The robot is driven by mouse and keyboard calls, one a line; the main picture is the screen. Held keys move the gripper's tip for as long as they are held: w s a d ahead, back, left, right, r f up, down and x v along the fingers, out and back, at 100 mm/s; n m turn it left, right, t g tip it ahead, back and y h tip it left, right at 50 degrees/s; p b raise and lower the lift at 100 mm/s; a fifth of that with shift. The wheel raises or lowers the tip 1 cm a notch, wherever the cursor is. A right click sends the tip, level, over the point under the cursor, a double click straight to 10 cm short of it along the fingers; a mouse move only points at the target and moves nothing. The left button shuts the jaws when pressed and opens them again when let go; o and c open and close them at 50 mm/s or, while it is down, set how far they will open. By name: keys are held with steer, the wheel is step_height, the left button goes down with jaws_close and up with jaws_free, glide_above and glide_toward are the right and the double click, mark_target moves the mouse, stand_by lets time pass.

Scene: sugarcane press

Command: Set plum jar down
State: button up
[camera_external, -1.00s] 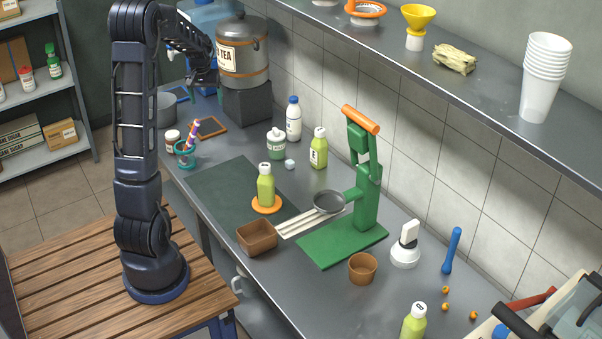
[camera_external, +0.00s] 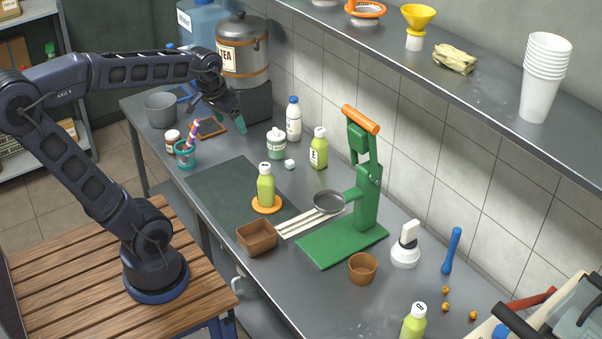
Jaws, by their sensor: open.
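No jar in view can be surely told as the plum jar. A small reddish-brown jar with a pale lid (camera_external: 172,141) stands upright at the left rear of the grey counter (camera_external: 330,285), beside the teal cup (camera_external: 185,160). My gripper (camera_external: 240,126) reaches over the rear of the counter, in front of the tea urn's dark stand (camera_external: 257,104) and right of the small wooden-framed board (camera_external: 206,131). It is open and apart from the small jar. The finger gap is too small to see well, and I see no jar between the fingers.
A white-green jar (camera_external: 276,144), a white bottle (camera_external: 294,120) and a green bottle (camera_external: 318,148) stand right of my gripper. A grey pot (camera_external: 161,110) is at left. The green press (camera_external: 367,200) stands mid-counter. The dark mat (camera_external: 222,187) has bare room.

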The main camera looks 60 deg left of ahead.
steer(key=s+d+f+m+t, duration=0.1)
steer(key=s+d+m, duration=0.1)
steer(key=s+d, duration=0.5)
steer(key=shift+s+m+h, duration=0.3)
steer(key=shift+s, duration=0.45)
stand_by(0.5)
